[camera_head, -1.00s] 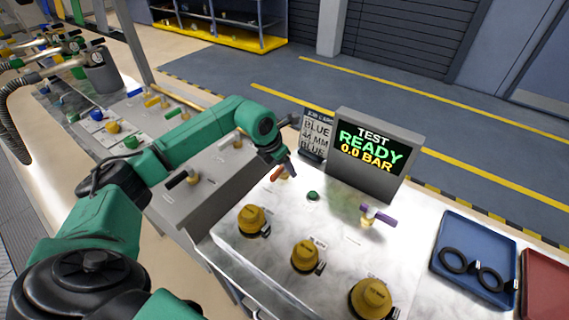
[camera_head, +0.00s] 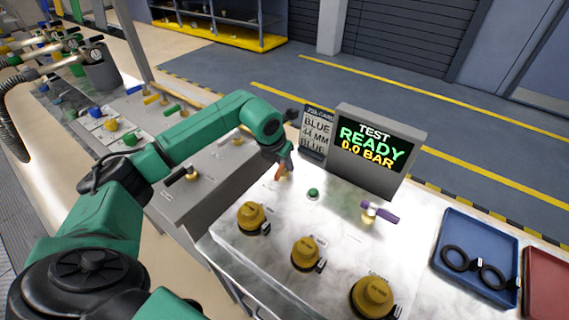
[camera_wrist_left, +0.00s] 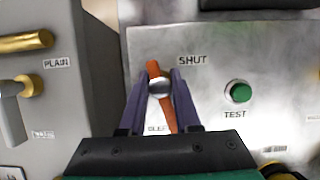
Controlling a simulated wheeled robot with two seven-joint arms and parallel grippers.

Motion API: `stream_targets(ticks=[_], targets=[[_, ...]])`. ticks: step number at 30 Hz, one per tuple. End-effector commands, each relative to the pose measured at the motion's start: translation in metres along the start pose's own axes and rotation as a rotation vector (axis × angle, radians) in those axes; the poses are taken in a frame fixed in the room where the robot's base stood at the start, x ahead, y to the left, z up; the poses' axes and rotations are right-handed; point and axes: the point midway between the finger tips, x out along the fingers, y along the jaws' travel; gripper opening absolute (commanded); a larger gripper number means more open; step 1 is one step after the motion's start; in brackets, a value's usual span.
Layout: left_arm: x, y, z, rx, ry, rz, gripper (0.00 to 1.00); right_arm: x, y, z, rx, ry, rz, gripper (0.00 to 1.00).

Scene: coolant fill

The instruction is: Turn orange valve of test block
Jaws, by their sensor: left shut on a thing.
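The orange valve (camera_head: 281,174) stands at the back left of the pale test block (camera_head: 327,220). In the left wrist view its orange handle (camera_wrist_left: 154,72) runs nearly straight up the picture over a round metal hub. My left gripper (camera_head: 285,164) is over the valve from above. The wrist view shows the gripper's two purple fingers (camera_wrist_left: 160,82) on either side of the handle, shut on it. A "SHUT" label (camera_wrist_left: 192,61) is to the right of the handle; a label below it is partly hidden. My right gripper is not in view.
A green TEST button (camera_head: 313,194) is right of the valve. A purple-handled valve (camera_head: 379,212) stands further right. The display (camera_head: 375,153) reads "TEST READY 0.0 BAR". Several yellow knobs (camera_head: 305,254) line the front. A blue tray (camera_head: 456,228) holds black rings.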

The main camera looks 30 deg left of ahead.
Motion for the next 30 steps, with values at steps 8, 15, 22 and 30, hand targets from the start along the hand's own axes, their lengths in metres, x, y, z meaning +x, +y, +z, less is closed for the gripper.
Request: stream_targets(ticks=[8, 15, 22, 30], targets=[[0.001, 0.000, 0.001, -0.234, -0.007, 0.097, 0.00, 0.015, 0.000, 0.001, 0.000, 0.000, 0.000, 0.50], [0.001, 0.001, 0.001, -0.446, -0.006, 0.184, 0.00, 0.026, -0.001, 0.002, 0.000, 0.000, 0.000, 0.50], [0.001, 0.001, 0.001, -0.649, -0.007, 0.267, 0.00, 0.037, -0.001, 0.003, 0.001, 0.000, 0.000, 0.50], [0.000, 0.001, 0.001, -0.883, -0.007, 0.363, 0.00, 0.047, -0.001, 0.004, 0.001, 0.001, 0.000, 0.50]])
